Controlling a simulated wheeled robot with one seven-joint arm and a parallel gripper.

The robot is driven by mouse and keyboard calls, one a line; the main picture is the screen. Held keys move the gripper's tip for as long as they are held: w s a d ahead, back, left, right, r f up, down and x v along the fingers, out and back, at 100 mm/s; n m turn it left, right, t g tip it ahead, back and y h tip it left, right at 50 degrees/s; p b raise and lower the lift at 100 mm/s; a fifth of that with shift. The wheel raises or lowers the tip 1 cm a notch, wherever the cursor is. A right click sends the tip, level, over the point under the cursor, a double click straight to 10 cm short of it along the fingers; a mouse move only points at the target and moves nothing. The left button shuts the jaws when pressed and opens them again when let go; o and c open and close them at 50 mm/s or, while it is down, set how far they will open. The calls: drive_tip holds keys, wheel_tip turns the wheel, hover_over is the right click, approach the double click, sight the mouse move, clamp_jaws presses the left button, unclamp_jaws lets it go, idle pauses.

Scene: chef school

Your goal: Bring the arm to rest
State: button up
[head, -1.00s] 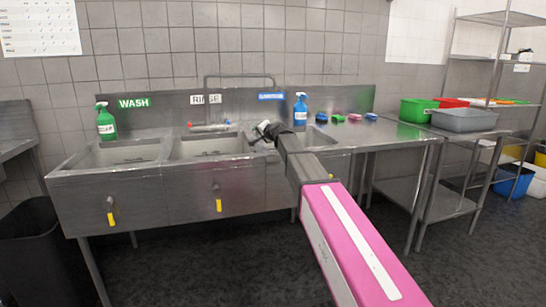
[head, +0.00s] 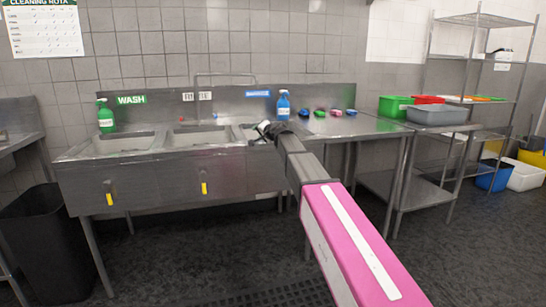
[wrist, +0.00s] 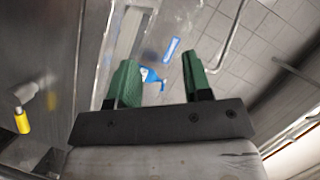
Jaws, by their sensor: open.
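My gripper (wrist: 158,82) shows in the wrist view with its two green fingers apart and nothing between them. Behind the gap are the blue spray bottle (wrist: 150,75) and the tiled wall, both beyond the fingers. In the head view my pink and grey arm reaches forward from the lower right. Its end, with the gripper, is in front of the right part of the metal sink unit (head: 150,180). The fingers are too small there to make out. I cannot tell whether the gripper touches the sink.
A green spray bottle (head: 105,117) and a blue one (head: 283,104) stand on the sink unit. Several coloured sponges lie to their right. A grey tub (head: 436,115) and a green tub (head: 394,106) sit on the right table. A black bin (head: 50,245) stands at left. The floor ahead is open.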

drive_tip(key=s+d+f+n+g+h, duration=0.1)
drive_tip(key=s+d+f+g, duration=0.1)
drive_tip(key=s+d+f, duration=0.5)
drive_tip(key=s+d+f+n+g+h, duration=0.15)
drive_tip(key=s+f, duration=0.35)
drive_tip(key=f, duration=0.5)
drive_tip(key=s+d+f+n+g+h, duration=0.1)
drive_tip(key=s+d+f+g, duration=0.2)
drive_tip(key=s+f, duration=0.45)
drive_tip(key=s+d+f+g+h, duration=0.1)
drive_tip(key=s+d+f, duration=0.3)
drive_tip(key=s, duration=0.4)
drive_tip(key=s+d+f+n+g+h, duration=0.1)
drive_tip(key=s+d+f+g+h, duration=0.1)
drive_tip(key=s+d+f, duration=0.3)
drive_tip(key=s+d+f+g+h, duration=0.2)
drive_tip(key=s+d+f, duration=0.3)
drive_tip(key=s, duration=0.5)
wheel_tip(320, 180, down, 3)
drive_tip(key=shift+s+r+g, duration=0.2)
drive_tip(key=shift+s+g, duration=0.2)
drive_tip(key=shift+g, duration=0.35)
drive_tip(key=shift+a, duration=0.1)
